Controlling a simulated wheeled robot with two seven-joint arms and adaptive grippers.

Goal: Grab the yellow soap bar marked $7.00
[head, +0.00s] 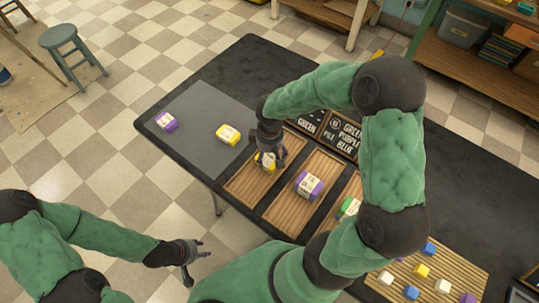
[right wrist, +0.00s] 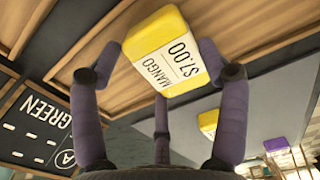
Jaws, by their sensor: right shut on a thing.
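The yellow soap bar (right wrist: 150,38) has a white label reading "MANGO" and "$7.00" in the right wrist view. It sits between the fingers of my right gripper (right wrist: 165,72), which is shut on it. In the head view the bar (head: 265,160) is partly hidden under my right gripper (head: 268,152), over the leftmost wooden tray (head: 241,190). I cannot tell whether the bar still touches the tray. My left gripper (head: 194,262) is empty, fingers spread, away from the table over the floor.
Another yellow bar (head: 228,134) and a purple bar (head: 167,122) lie on the grey mat (head: 197,112). A purple-and-white bar (head: 308,185) is in the middle tray, a green one (head: 348,207) in the right tray. Small colored blocks lie on a slatted mat (head: 455,272). Chalkboard signs (head: 343,134) stand behind the trays.

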